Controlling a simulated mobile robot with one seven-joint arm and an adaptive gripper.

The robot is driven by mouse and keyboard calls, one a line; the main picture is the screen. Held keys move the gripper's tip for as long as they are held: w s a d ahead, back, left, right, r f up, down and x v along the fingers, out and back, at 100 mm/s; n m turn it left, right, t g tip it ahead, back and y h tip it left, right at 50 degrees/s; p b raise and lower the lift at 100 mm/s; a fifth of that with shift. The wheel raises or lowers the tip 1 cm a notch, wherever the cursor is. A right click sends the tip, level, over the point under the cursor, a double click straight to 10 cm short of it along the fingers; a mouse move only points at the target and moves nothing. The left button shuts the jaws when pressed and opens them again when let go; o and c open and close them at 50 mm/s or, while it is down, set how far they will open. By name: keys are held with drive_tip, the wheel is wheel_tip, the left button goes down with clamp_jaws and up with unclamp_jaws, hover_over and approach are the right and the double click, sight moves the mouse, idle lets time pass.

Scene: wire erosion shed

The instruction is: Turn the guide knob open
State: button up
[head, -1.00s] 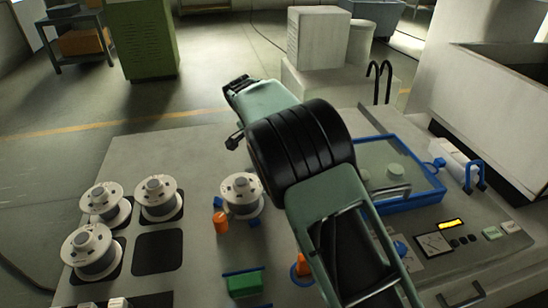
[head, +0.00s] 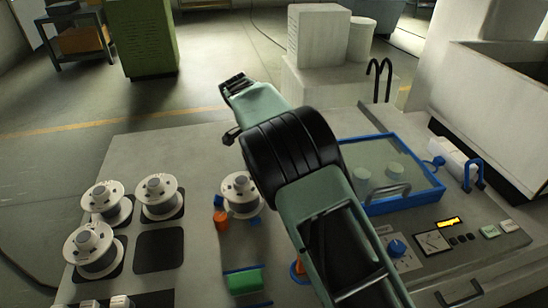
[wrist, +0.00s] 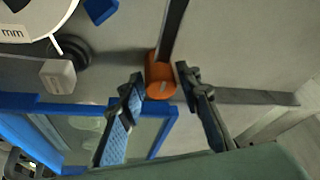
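In the wrist view an orange knob (wrist: 159,80) with a pale mark on its face lies between the fingertips of my gripper (wrist: 160,76). My gripper is open, one finger on each side of the knob; I see no clear contact. That view shows an orange piece (head: 221,219) beside a spool and another orange knob (head: 297,270) partly behind my arm. I cannot tell whether either is the knob in the wrist view.
A blue-framed clear cover (head: 405,203) lies right of my arm, with a control panel (head: 432,242) in front. White spools (head: 160,196) stand at the left. In the wrist view a blue frame (wrist: 60,104) and a white block (wrist: 58,77) are close to the left finger.

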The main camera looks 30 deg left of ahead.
drive_tip(key=v, duration=1.2)
idle(0.3)
